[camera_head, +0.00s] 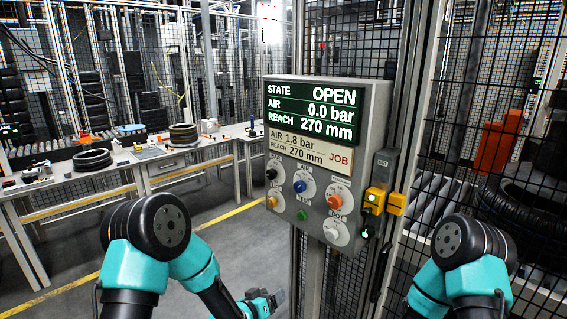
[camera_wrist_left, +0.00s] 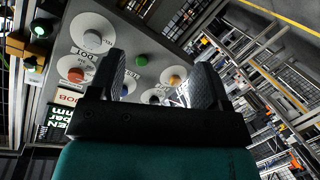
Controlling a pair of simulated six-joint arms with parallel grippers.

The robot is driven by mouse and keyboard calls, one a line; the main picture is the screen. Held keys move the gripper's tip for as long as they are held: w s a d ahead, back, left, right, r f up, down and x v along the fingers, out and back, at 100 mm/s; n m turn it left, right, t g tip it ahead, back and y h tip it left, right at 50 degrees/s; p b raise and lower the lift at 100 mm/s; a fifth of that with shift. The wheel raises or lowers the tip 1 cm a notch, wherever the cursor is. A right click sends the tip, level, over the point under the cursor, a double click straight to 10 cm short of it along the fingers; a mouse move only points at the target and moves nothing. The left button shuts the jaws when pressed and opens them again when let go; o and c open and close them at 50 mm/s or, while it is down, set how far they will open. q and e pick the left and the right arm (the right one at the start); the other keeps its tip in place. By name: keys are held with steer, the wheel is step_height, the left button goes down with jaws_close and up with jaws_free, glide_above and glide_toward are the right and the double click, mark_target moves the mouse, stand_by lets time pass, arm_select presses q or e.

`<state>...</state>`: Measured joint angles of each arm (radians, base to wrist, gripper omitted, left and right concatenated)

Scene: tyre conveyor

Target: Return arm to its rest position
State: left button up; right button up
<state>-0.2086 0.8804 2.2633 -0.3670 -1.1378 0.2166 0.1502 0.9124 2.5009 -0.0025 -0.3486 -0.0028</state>
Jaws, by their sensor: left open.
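My left arm (camera_head: 160,240) comes in from the lower left of the head view, its teal forearm sloping down to the right. My left gripper (camera_head: 268,299) is low in that view, below and left of the control panel (camera_head: 378,130). In the left wrist view the two dark fingers (camera_wrist_left: 160,78) stand apart with nothing held between them. The panel's buttons and knobs show beyond the fingers there, apart from them as far as I can tell. My right arm (camera_head: 462,265) is at the lower right of the head view; its gripper is hidden.
The panel screen (camera_head: 312,108) reads OPEN, 0.0 bar, 270 mm; a label (camera_head: 308,152) reads 1.8 bar, 270 mm. A yellow latch box (camera_head: 385,198) is beside it. Workbenches (camera_head: 165,165) with tyres stand at left. Mesh fencing (camera_head: 450,150) is at right. Floor at left is clear.

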arm_select(q)
steer(key=s+a+f+n+g+y, duration=0.1)
steer(key=s+a+f+g+y, duration=0.2)
steer(key=a+f, duration=0.45)
steer(key=s+a+f+n+g+y, duration=0.1)
steer(key=s+a+f+g, duration=0.3)
steer(key=s, duration=0.7)
steer(key=s+a+f+n+g+y, duration=0.1)
steer(key=s+a+f+g, duration=0.3)
steer(key=s+a+f, duration=0.3)
steer(key=s, duration=0.4)
steer(key=shift+s+n+y, duration=0.3)
steer(key=shift+s+y, duration=0.1)
steer(key=shift+f, duration=0.1)
